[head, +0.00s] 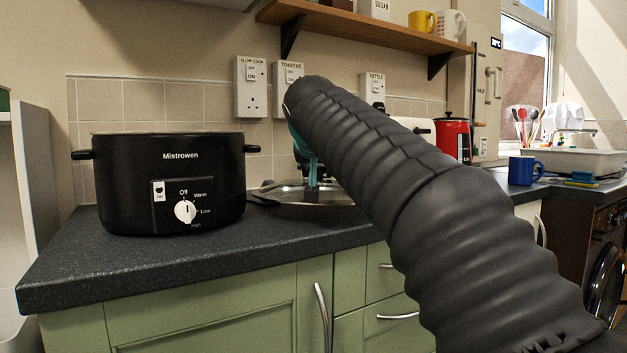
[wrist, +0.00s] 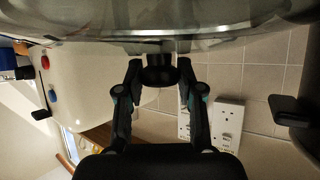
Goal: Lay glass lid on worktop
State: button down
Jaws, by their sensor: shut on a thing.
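The glass lid (head: 300,194) is a shallow clear disc with a metal rim and a black knob. In the head view it lies flat, low over the dark worktop (head: 110,262), just right of the black slow cooker (head: 168,178); I cannot tell whether its rim touches. My gripper (head: 312,178) is above the lid, mostly hidden behind my arm. In the wrist view the lid (wrist: 150,24) fills the top, and my gripper (wrist: 159,76) is shut on its black knob (wrist: 159,72). The slow cooker stands open, without a lid.
A cream appliance (wrist: 85,90) with red and blue buttons stands close by in the wrist view. Sockets (head: 251,87) and a shelf (head: 365,26) are on the wall behind. A red kettle (head: 453,138) and blue mug (head: 525,170) stand further right. The front worktop strip is clear.

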jog(key=shift+w+a, duration=0.5)
jog(key=shift+w, duration=0.1)
jog(key=shift+f, duration=0.1)
jog(key=shift+f+b, duration=0.65)
jog(key=shift+f, duration=0.95)
jog(key=shift+f, duration=0.15)
jog(key=c, duration=0.7)
grip_release()
